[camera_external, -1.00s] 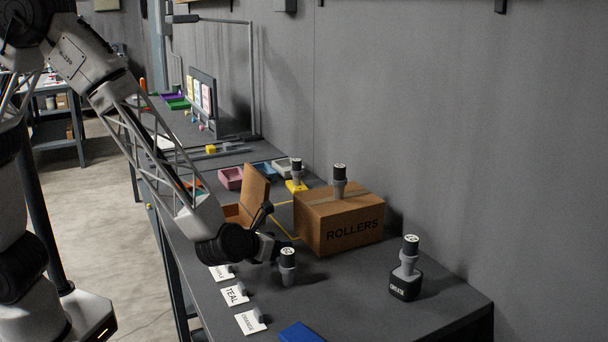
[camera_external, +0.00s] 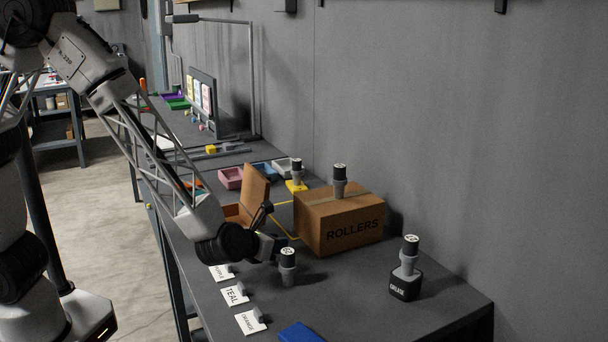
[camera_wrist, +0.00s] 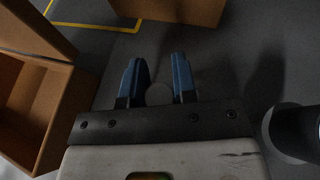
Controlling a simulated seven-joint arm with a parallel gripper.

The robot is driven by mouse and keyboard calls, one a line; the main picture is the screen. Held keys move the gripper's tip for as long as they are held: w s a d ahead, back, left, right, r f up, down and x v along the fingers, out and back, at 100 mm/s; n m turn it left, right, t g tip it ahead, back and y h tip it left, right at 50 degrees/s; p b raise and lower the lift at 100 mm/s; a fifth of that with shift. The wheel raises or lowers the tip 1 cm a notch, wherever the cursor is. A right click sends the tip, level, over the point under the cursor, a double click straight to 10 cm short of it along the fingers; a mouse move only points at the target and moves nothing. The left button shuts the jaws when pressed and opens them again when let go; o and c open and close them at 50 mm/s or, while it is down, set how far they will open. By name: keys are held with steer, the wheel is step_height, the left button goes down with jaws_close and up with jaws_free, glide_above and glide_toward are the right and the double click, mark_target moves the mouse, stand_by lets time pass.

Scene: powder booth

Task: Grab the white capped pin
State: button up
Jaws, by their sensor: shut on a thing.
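A small, dim, pale rounded thing (camera_wrist: 158,94), which may be the white capped pin, sits between the two blue fingers of my gripper (camera_wrist: 158,72) in the wrist view. My gripper is shut on it, low over the table. In the external view my gripper (camera_external: 278,244) hides whatever it holds, so I cannot confirm a white cap there. A grey pin with a black cap and pale top mark (camera_external: 288,267) stands upright just in front of my gripper. It also shows at the right edge of the wrist view (camera_wrist: 296,130).
A ROLLERS carton (camera_external: 338,222) bears another black-capped pin (camera_external: 340,180). An open brown box (camera_external: 254,188) is close beside my gripper. A pin stands on a dark GREASE block (camera_external: 405,287) at right. Label cards (camera_external: 235,295) line the front edge. The table's right middle is clear.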

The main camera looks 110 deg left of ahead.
steer(key=shift+r, duration=0.75)
step_height(320, 180, up, 2)
steer(key=s+d, duration=0.3)
steer(key=s, duration=0.4)
steer(key=s+d+r, duration=0.1)
steer(key=s+d, duration=0.3)
steer(key=s, duration=0.3)
steer(key=shift+s+r, duration=0.2)
